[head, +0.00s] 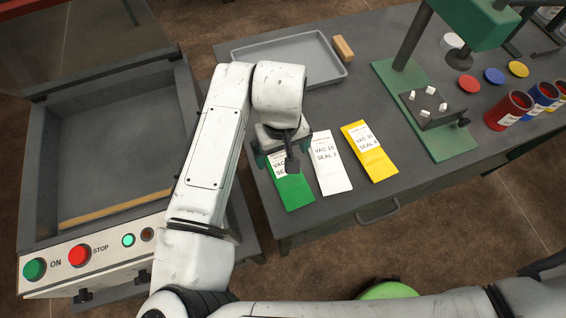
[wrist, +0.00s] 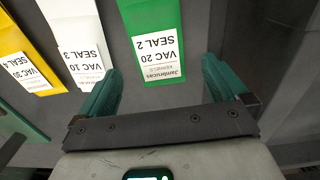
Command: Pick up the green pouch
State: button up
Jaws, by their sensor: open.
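The green pouch (head: 292,192) lies flat on the dark grey bench, at the left of a row of three pouches. Its label reads VAC 20 SEAL 2 in the wrist view, where the pouch (wrist: 147,15) lies ahead between my fingers. My gripper (wrist: 160,80) is open and empty, with its green fingers to either side of the pouch's label end. In the head view my gripper (head: 282,158) is over the upper end of the pouch and hides part of its label. I cannot tell the exact height above the bench.
A white pouch (head: 331,168) lies close to the right, and a yellow pouch (head: 371,160) beyond it. A grey tray (head: 335,78) and a wooden block (head: 343,48) are behind. A green stand (head: 455,143) is at the right. A vacuum sealer (head: 95,255) stands at the left.

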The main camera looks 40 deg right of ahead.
aim_at(283, 164)
jog(key=shift+s+f+p, duration=0.2)
jog(key=shift+f+p, duration=0.45)
jog(key=shift+f, duration=2)
jog(key=shift+c, duration=0.5)
jog(key=c, duration=1)
jog(key=shift+r, duration=0.1)
